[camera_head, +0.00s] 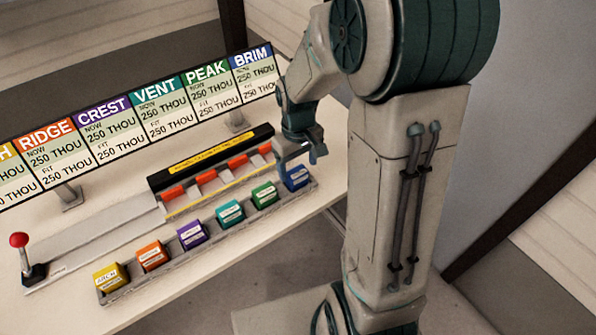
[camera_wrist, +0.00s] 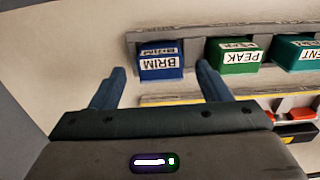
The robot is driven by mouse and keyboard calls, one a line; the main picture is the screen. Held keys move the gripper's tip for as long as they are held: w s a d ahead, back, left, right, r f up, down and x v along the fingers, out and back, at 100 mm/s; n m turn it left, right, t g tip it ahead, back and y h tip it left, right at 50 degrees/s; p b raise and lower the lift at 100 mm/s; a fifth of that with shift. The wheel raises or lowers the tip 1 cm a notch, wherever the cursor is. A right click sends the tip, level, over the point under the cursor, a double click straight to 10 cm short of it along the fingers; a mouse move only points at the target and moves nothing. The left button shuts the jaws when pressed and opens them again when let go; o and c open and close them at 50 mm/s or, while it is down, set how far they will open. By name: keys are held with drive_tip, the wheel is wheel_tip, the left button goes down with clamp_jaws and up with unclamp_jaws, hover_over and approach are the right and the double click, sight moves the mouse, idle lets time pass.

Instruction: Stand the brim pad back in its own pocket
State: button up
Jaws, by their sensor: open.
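The brim pad (camera_head: 297,177) is a blue block with a white label, at the right end of the grey pocket rack (camera_head: 215,243). It appears seated in the end pocket. In the wrist view the brim pad (camera_wrist: 160,68) reads BRIM upside down, beside the green PEAK pad (camera_wrist: 234,61). My gripper (camera_head: 300,158) is open, close to the brim pad. In the wrist view my gripper (camera_wrist: 162,69) has one finger on each side of the pad in the picture. I see no clear contact. The pocket's inside is hidden by the pad.
Yellow, orange, purple, teal and green pads fill the rest of the rack. Behind it stands a black bar (camera_head: 210,158) over several orange blocks. A sign board (camera_head: 130,120) rises at the back. A red-knobbed lever (camera_head: 20,241) stands at the left.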

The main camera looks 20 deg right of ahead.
sight(298, 173)
wheel_tip(298, 173, up, 8)
drive_tip(key=s+r+m+t, duration=0.2)
drive_tip(key=s+r+m, duration=0.1)
drive_tip(key=s, duration=1.1)
drive_tip(key=shift+r+m+t, duration=0.4)
drive_tip(key=shift+r, duration=0.25)
